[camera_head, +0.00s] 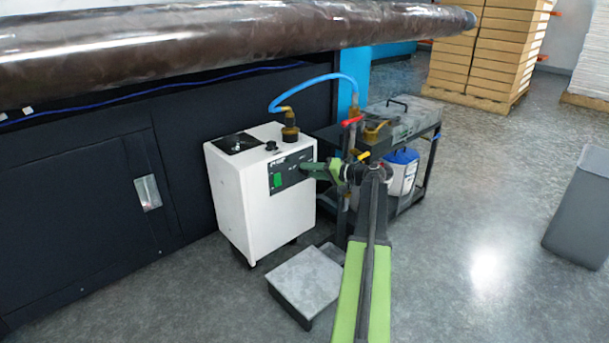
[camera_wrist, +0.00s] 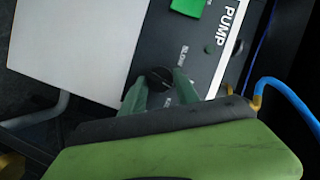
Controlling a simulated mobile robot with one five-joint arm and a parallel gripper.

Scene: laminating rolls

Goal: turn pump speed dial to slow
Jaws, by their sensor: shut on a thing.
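The pump (camera_head: 262,190) is a white box on casters with a dark control panel, and it stands against the dark machine. Its black round speed dial (camera_wrist: 158,79) shows in the wrist view, beside small white lettering, part of which reads "SLOW". My gripper (camera_wrist: 160,88) has its green fingers on either side of the dial and is shut on it. In the head view my gripper (camera_head: 312,169) reaches the panel from the right and hides the dial. The dial's pointer direction is too faint to tell. A green switch (camera_head: 277,181) sits left of the dial, and it also shows in the wrist view (camera_wrist: 190,6).
A blue hose (camera_head: 315,82) arches from the pump's top fitting. A dark cart (camera_head: 425,160) with a grey case and a white-and-blue container stands just right of the pump. A low grey step (camera_head: 305,283) lies in front. The floor at right is mostly open.

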